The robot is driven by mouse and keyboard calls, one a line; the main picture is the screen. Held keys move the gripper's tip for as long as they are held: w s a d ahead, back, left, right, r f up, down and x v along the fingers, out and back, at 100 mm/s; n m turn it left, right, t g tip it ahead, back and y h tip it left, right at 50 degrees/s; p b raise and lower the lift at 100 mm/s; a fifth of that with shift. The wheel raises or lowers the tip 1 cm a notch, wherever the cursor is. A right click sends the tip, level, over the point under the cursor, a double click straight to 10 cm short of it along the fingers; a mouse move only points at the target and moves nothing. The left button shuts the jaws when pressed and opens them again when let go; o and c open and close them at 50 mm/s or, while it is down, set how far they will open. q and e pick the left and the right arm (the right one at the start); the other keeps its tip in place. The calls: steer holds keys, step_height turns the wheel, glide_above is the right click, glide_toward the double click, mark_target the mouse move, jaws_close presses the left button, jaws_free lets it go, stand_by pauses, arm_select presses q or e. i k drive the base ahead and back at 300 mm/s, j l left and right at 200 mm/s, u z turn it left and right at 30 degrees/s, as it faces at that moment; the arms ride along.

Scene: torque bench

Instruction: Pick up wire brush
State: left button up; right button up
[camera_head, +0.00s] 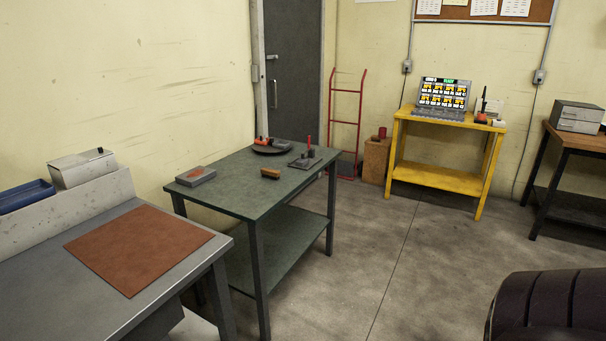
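A small block-shaped object with an orange-brown top (270,172), which may be the wire brush, lies near the front right part of the dark green workbench (225,189). It is too small in the picture for me to make out bristles. Nothing touches it. Neither of my grippers is in view.
The bench also holds a grey box (195,176), a round dark tray (271,149) with small items, and a plate with an upright red-handled item (309,146). A grey table (165,283) with a brown mat (140,246) stands front left. Concrete floor (400,270) is open right of the bench.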

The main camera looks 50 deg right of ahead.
mark_target(266, 172)
steer(key=z, duration=1.4)
steer(key=u, duration=0.45)
steer(key=i+l+u, duration=0.2)
steer(key=u, duration=0.2)
steer(key=i+l+u, duration=0.15)
steer(key=l+u, duration=0.25)
steer(key=i+l+u, duration=0.2)
steer(key=l, duration=0.25)
steer(key=l+u, duration=0.15)
steer(key=l, duration=0.25)
steer(key=i+l+u, duration=0.1)
steer(key=l, duration=0.45)
steer(key=i+l, duration=0.1)
steer(key=l, duration=0.5)
steer(key=i+l+u, duration=0.15)
steer(key=l, duration=0.45)
steer(key=k+j, duration=0.05)
steer(key=k, duration=0.05)
